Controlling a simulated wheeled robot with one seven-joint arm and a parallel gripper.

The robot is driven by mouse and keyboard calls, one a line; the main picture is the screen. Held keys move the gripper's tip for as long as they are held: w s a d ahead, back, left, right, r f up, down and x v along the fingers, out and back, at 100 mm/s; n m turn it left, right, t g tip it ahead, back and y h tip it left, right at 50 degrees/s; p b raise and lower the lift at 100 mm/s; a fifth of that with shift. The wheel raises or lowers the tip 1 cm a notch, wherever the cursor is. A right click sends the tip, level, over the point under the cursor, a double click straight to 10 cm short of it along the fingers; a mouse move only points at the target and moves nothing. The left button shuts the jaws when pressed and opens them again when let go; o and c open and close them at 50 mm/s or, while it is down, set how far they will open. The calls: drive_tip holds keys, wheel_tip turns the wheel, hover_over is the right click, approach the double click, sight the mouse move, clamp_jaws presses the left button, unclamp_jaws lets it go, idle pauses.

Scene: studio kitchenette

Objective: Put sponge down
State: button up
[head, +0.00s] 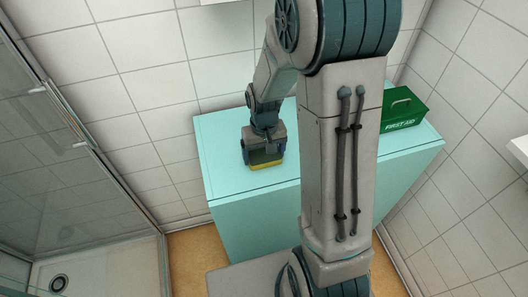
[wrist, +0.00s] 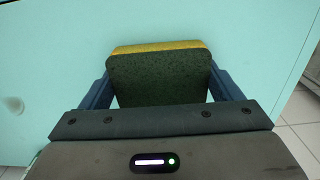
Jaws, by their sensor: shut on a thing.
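The sponge (wrist: 160,80) has a dark green face and a yellow layer along its far edge. It sits between the two blue fingers of my gripper (wrist: 158,90) in the wrist view, with a finger against each side. In the head view my gripper (head: 265,158) points down at the top of the turquoise cabinet (head: 222,150), and the sponge's yellow part (head: 267,166) shows below it. The sponge is at or just above the cabinet top; I cannot tell whether it touches.
A green first aid box (head: 404,110) stands on the cabinet top at the right, behind my arm. The cabinet top to the left of my gripper is clear. A glass shower enclosure (head: 60,150) is at the left. Tiled walls close in the back and right.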

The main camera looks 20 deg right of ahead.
sight(264, 153)
drive_tip(key=o, duration=1)
drive_tip(key=shift+c, duration=0.2)
wheel_tip(264, 153, up, 12)
drive_tip(key=s+r+t, duration=0.1)
drive_tip(key=s+r, duration=0.1)
drive_tip(key=s, duration=0.5)
drive_tip(key=s+r+t, duration=0.2)
drive_tip(key=s+r, duration=0.1)
drive_tip(key=s, duration=0.4)
drive_tip(key=shift+r+p, duration=0.25)
drive_tip(key=shift+p, duration=0.05)
